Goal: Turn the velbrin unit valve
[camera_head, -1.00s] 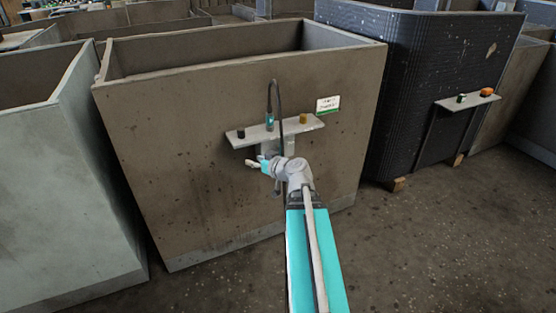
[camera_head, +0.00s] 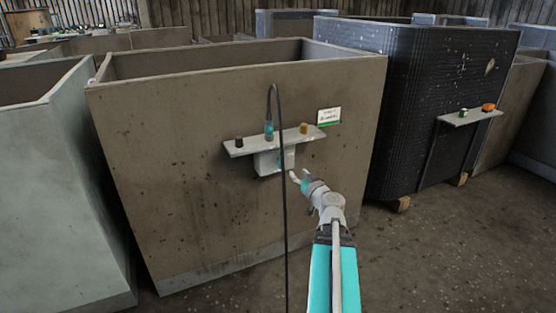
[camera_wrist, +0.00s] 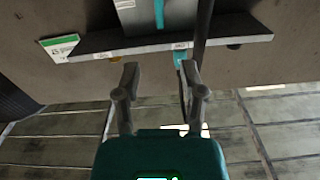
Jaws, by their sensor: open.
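A white box (camera_head: 270,163) with a teal part (camera_head: 287,158) on its front hangs under a small shelf (camera_head: 240,147) on the brown tank's wall. Which part is the valve, I cannot tell for sure. The shelf carries a dark knob (camera_head: 239,142), a teal connector (camera_head: 269,130) and an amber knob (camera_head: 304,128). My gripper (camera_head: 298,178) is just right of and below the box in the head view. In the wrist view my gripper (camera_wrist: 159,82) is open and empty, its fingers short of the shelf edge. The box (camera_wrist: 138,14) with a teal stripe (camera_wrist: 159,13) shows beyond them.
A black hose (camera_head: 284,220) loops from the connector and hangs down, passing close to my gripper. A white-green label (camera_head: 328,116) is right of the shelf; its text is unreadable. A black ribbed tank (camera_head: 430,100) stands right, a grey tank (camera_head: 55,190) left. Floor at lower right is clear.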

